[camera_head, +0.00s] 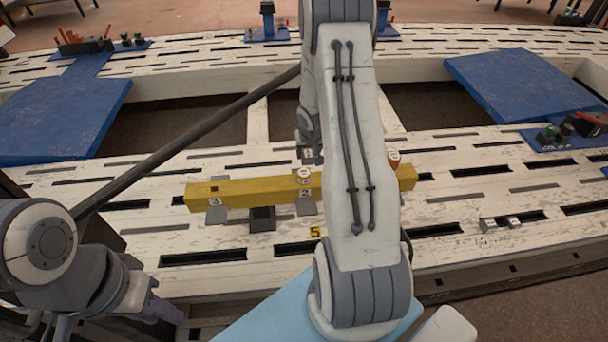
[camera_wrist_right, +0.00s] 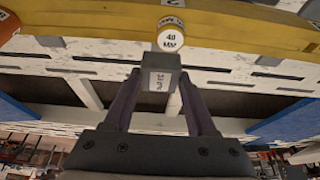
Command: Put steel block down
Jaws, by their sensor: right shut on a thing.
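In the right wrist view the steel block (camera_wrist_right: 160,72), a small grey block with a printed label, sits between the fingers of my right gripper (camera_wrist_right: 160,98). The gripper is shut on it. The block is close beside the yellow beam (camera_wrist_right: 100,22) and a round "40 MM" marker. Whether it touches the beam or its support cannot be told. In the head view my right arm hides most of this gripper; a grey labelled part shows just behind the beam (camera_head: 250,191). My left gripper (camera_head: 168,311) is low at the left, its fingers unclear.
A dark block (camera_head: 262,218) sits before the beam. Two small grey blocks (camera_head: 500,222) lie on the slotted white bench (camera_head: 450,205) at right. Blue plates (camera_head: 60,120) lie left and right (camera_head: 520,85). A dark bar slants across the left side.

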